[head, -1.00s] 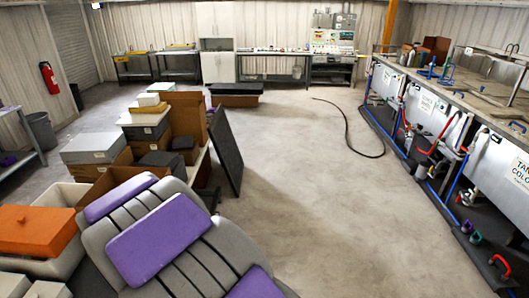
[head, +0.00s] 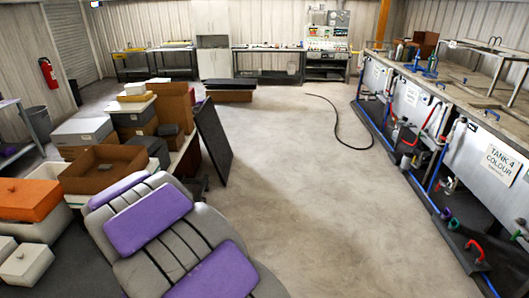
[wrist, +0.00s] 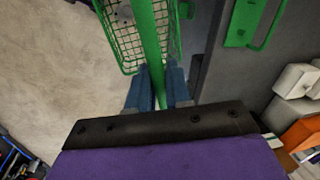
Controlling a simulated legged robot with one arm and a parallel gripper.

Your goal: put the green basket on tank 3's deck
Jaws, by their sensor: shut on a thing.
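The green basket (wrist: 117,35) shows in the wrist view at the top, with mesh sides and a long flat green bar. My gripper (wrist: 158,75) has its blue fingers on both sides of this bar and is shut on it. The basket's far part is cut off by the frame edge. The basket and my gripper are not seen in the head view. In the head view, tank 4 (head: 488,160) has a readable label at right. The tank behind it (head: 412,102) has a label too small to read, perhaps tank 3. The deck (head: 440,88) runs along the tank tops.
Hoses and pipes, including a red handle (head: 475,250), line the tanks' front. A black hose (head: 338,125) lies on the open floor. A dark panel (head: 212,140) leans by stacked boxes at left. Another green piece (wrist: 245,22) shows in the wrist view against a dark surface.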

